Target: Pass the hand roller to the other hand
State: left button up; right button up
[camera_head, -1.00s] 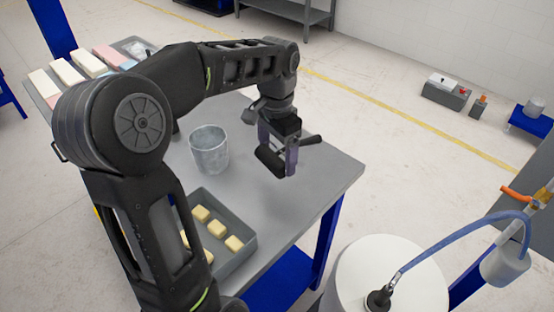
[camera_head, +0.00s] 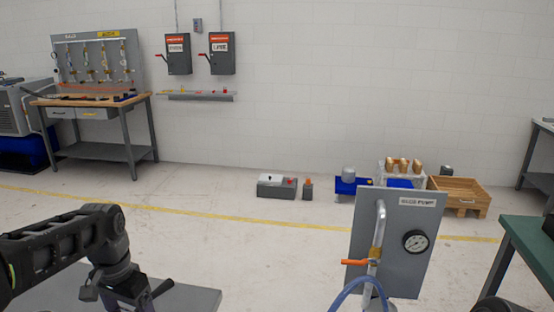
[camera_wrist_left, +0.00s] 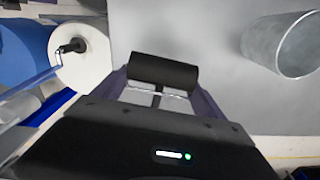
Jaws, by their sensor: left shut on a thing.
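The hand roller shows in the left wrist view as a black cylinder (camera_wrist_left: 163,70) on a thin metal frame, across the far end of my left gripper (camera_wrist_left: 158,95). The gripper's two purple fingers are shut on the roller. In the head view my left gripper (camera_head: 130,295) is at the bottom left, cut off by the lower edge. A dark bar of the roller (camera_head: 163,288) sticks out to its right; the rest is hidden or out of frame. My right gripper is not in view.
A grey table (camera_head: 190,297) lies under the left gripper. A metal cup (camera_wrist_left: 285,45) stands on it. A gauge panel (camera_head: 398,225) stands right of centre, with a green-topped bench (camera_head: 530,250) at far right.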

pick_arm(q)
jog(key=w+d+f+n, duration=0.1)
jog(key=w+d+f, duration=0.2)
jog(key=d, duration=0.4)
jog(key=w+d+f+n, duration=0.1)
jog(key=w+d+f, duration=0.3)
jog(key=d, duration=0.4)
jog(key=shift+w+d+f+n, duration=0.2)
jog(key=shift+w+f+n, duration=0.1)
jog(key=shift+w, duration=0.1)
jog(key=s+d+r+m, duration=0.2)
jog(key=d+m, duration=0.2)
jog(key=d, duration=0.3)
jog(key=s+d+r+m, duration=0.2)
jog(key=d+r+m, duration=0.1)
jog(key=d, duration=0.4)
jog(key=shift+s+d+r+m, duration=0.2)
jog(key=shift+s+d+m, duration=0.1)
jog(key=shift+m, duration=0.2)
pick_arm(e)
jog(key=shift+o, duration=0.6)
